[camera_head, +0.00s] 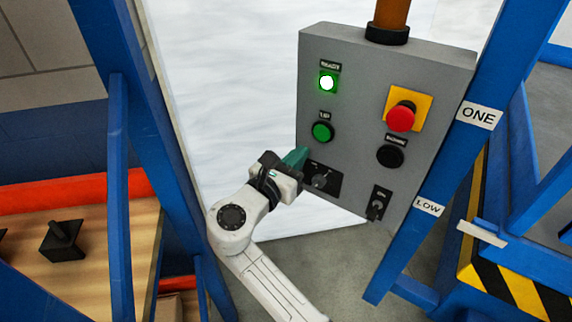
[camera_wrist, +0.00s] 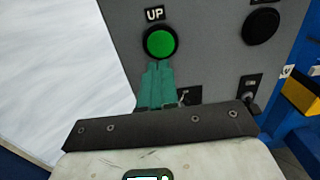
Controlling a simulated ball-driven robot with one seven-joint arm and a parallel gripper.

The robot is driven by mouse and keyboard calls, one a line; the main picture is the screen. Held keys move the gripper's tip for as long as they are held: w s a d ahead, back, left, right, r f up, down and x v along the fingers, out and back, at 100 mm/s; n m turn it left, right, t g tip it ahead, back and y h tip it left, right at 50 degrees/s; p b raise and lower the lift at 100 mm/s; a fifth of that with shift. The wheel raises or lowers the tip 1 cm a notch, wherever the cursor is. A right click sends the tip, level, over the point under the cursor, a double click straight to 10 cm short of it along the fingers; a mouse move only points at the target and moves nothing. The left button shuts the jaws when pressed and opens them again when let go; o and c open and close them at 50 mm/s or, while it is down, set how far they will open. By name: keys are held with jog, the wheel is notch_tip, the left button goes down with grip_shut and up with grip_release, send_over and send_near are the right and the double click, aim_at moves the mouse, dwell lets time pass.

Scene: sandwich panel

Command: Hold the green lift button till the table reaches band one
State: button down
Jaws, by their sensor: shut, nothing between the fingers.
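The green UP button (camera_head: 322,132) sits on the left of a grey control panel (camera_head: 345,75); it also shows in the wrist view (camera_wrist: 160,42). My gripper (camera_head: 301,153) is shut and empty. Its teal fingertips (camera_wrist: 158,66) are just below the button, pointing toward the panel; I cannot tell the exact gap. A blue post carries a ONE label (camera_head: 479,115) and, lower, a LOW label (camera_head: 429,207). A white strip (camera_head: 482,234) on blue structure with a yellow-black striped edge (camera_head: 510,290) lies below the level of LOW; it looks like the table's pointer.
A lit green lamp (camera_head: 327,83) is above the UP button. A red mushroom button (camera_head: 401,117) on yellow and a black button (camera_head: 390,156) are to the right. A selector switch (camera_head: 320,179) and a key switch (camera_head: 378,204) are lower, the selector close to my fingers.

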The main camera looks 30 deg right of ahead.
aim_at(320, 134)
jog(key=shift+p+x, duration=0.5)
jog(key=shift+x, duration=2.65)
